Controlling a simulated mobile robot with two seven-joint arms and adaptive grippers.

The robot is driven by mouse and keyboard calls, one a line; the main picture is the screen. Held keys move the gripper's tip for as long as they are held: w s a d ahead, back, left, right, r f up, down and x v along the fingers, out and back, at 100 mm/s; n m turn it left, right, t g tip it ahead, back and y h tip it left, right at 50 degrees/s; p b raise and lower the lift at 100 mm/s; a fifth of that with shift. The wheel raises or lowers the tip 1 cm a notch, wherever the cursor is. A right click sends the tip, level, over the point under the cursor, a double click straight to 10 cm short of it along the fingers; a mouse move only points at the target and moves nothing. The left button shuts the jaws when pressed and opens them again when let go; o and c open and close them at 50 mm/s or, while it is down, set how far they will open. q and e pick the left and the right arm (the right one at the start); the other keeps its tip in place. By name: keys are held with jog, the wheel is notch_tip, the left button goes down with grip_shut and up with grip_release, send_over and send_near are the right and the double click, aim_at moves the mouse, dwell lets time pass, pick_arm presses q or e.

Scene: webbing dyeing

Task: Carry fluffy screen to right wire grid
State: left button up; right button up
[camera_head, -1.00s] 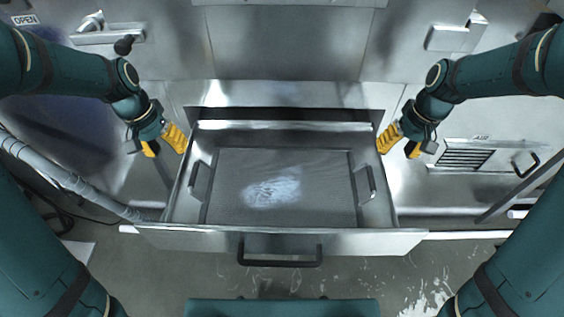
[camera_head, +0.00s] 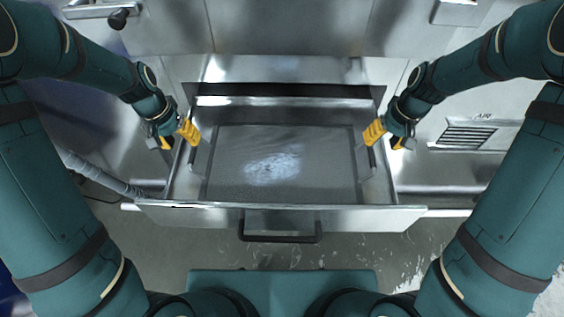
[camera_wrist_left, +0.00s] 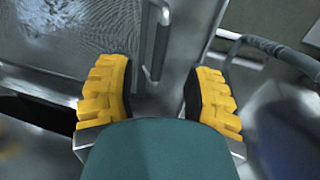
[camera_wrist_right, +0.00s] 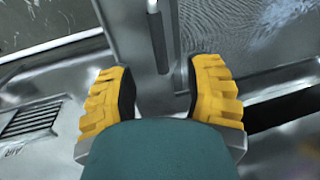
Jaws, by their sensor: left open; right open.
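The screen (camera_head: 320,150) is a grey mesh panel with a white fluffy patch (camera_head: 272,168). It lies flat inside the pulled-out metal drawer (camera_head: 370,217). Dark upright handles stand at its left (camera_head: 203,158) and right (camera_head: 362,155) ends. My left gripper (camera_head: 178,138) is open and empty over the drawer's left side, near the left handle. In the left wrist view a handle (camera_wrist_left: 160,45) shows beyond and between the fingers. My right gripper (camera_head: 386,138) is open and empty over the drawer's right side. In the right wrist view a handle (camera_wrist_right: 157,40) shows ahead between the fingers.
The drawer has a dark front pull (camera_head: 279,237). A metal machine wall (camera_head: 285,30) rises behind it. A vent (camera_head: 468,135) is at the right and a grey hose or pipe (camera_head: 105,175) at the left. No wire grid can be made out.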

aim_at(191, 153)
pick_arm(q)
jog(key=f, duration=0.3)
jog(key=d+f, duration=0.1)
jog(key=f, duration=0.2)
jog(key=shift+d+f, duration=0.15)
jog(key=shift+f, duration=0.1)
pick_arm(e)
jog(key=f, duration=0.3)
jog(key=a+f, duration=0.1)
jog(key=f, duration=0.2)
jog(key=shift+a+f, duration=0.15)
jog(key=shift+f, duration=0.1)
pick_arm(q)
grip_shut()
pick_arm(e)
grip_shut()
